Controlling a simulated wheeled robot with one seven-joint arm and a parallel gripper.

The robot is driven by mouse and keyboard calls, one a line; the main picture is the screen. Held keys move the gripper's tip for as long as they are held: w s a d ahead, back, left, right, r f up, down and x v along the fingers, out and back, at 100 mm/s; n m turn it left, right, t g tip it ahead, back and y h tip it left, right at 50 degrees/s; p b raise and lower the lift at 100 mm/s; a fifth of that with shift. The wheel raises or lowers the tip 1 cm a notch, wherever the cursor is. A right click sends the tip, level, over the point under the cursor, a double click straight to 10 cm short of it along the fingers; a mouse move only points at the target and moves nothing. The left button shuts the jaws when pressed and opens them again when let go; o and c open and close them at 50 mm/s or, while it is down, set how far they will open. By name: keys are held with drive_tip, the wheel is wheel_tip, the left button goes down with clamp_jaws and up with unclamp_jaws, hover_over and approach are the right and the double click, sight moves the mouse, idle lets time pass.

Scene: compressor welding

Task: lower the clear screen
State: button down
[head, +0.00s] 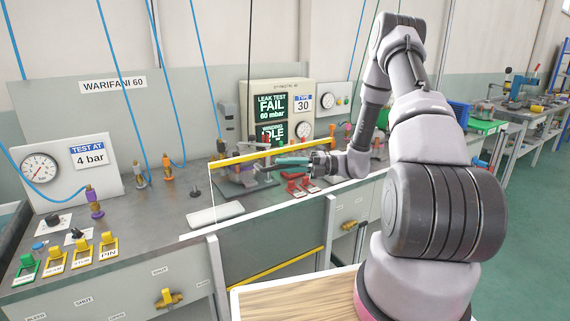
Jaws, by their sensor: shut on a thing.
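The clear screen (231,195) stands raised at the front edge of the bench, between two grey posts. It is a see-through pane with thin white edges and a yellow bar (245,158) along its top. My gripper (307,161) is at the right part of this bar, its fingers pointing left, and is shut on the screen's top edge. The exact contact is small and hard to make out. A teal piece shows at the fingers; I cannot tell whether it belongs to my gripper.
A grey clamp fixture (241,172) stands behind the pane. Red clips (296,187) lie to its right. A display (271,117) reads "LEAK TEST FAIL 60 mbar". A wooden-topped surface (290,300) is below my arm.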

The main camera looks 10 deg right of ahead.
sight(285, 229)
wheel_tip(285, 229, down, 24)
drive_tip(key=shift+f, duration=0.15)
drive_tip(key=c, duration=0.8)
unclamp_jaws()
drive_tip(key=shift+d, duration=0.1)
drive_tip(key=d, duration=1)
drive_tip(key=shift+s+d+f, duration=0.3)
drive_tip(key=shift+s+f, duration=0.05)
